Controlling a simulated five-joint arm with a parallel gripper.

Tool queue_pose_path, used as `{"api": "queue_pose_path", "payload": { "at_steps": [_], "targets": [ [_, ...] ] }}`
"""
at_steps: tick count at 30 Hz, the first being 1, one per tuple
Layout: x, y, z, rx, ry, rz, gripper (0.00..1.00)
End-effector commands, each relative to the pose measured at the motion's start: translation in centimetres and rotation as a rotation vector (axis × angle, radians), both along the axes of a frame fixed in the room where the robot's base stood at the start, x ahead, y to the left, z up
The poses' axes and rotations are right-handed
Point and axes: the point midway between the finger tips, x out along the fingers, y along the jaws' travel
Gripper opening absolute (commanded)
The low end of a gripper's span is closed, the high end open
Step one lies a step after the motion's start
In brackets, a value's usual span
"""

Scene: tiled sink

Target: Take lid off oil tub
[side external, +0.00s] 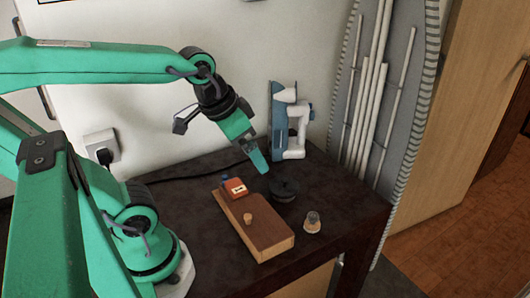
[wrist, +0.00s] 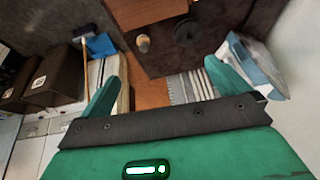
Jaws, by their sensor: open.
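A dark round tub (side external: 284,190), which looks like the oil tub, stands on the dark table, right of a wooden block. It also shows in the wrist view (wrist: 187,33), near the top. I cannot tell its lid from its body. My gripper (side external: 260,165) is above and to the left of the tub in the side view, pointing down. In the wrist view its green fingers (wrist: 162,72) are wide apart with nothing between them. The gripper is apart from the tub.
A wooden block (side external: 258,228) with a small knob and an orange box (side external: 235,187) lie left of the tub. A small jar (side external: 312,222) stands to its right, near the table edge (side external: 360,240). A blue-and-white appliance (side external: 289,120) stands behind. An ironing board (side external: 385,100) leans beyond.

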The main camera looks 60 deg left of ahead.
Motion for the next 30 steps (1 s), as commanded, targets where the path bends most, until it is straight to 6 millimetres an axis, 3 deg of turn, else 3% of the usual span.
{"api": "queue_pose_path", "payload": {
  "at_steps": [14,30],
  "targets": [
    [6.6,2.4,-2.5,0.062,0.17,-0.124,1.0],
    [13.4,6.1,-9.2,0.08,0.356,-0.284,1.0]
  ]
}}
